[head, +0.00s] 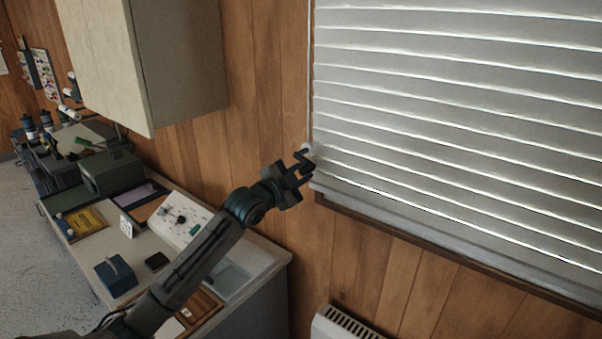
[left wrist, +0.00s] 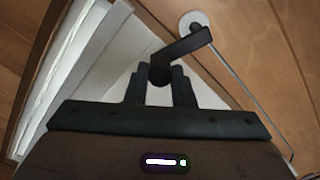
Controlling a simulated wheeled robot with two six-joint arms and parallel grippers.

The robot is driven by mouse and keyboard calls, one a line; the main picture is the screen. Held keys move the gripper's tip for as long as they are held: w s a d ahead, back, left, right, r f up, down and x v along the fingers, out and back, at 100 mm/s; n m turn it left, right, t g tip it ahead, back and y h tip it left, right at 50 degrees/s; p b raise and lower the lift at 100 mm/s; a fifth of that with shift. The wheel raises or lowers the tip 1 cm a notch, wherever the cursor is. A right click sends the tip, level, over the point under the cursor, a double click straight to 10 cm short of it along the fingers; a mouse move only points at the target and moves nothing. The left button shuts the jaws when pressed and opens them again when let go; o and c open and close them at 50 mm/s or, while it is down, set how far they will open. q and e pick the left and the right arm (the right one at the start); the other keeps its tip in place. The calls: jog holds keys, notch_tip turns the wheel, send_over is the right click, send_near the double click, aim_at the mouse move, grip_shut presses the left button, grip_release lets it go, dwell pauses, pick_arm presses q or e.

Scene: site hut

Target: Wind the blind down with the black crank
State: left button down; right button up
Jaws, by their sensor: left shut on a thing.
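The white slatted blind (head: 450,110) covers the window at the right of the head view. Its slats reach down close to the brown sill; part of it also shows at the left of the left wrist view (left wrist: 88,60). The black crank (left wrist: 188,43) sits on a round white mount (left wrist: 193,20) on the wood wall, just left of the blind. In the head view the crank (head: 301,153) is small and partly hidden by the gripper. My left gripper (head: 303,166) is shut on the crank's handle, which shows between its fingers in the left wrist view (left wrist: 160,84). My right gripper is out of view.
A thin pale cord (head: 308,70) runs up the wall from the crank. A wall cabinet (head: 150,60) hangs to the left. Below it is a cluttered worktop (head: 150,245) with a control panel (head: 181,217) and a blue box (head: 116,275). A white heater (head: 340,325) is below the window.

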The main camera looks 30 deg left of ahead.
pick_arm(q)
jog(key=shift+a+f+m+b, duration=0.3)
jog(key=shift+f+m+b, duration=0.2)
jog(key=shift+m, duration=0.7)
jog(key=shift+w, duration=0.1)
jog(key=c, duration=1.3)
grip_release()
jog(key=shift+c, duration=0.2)
jog(key=shift+o, duration=0.4)
jog(key=shift+w+a+f, duration=0.15)
jog(key=shift+w+f, duration=0.1)
jog(key=s+p, duration=0.2)
jog(key=s, duration=0.8)
jog(key=shift+s+a, duration=0.4)
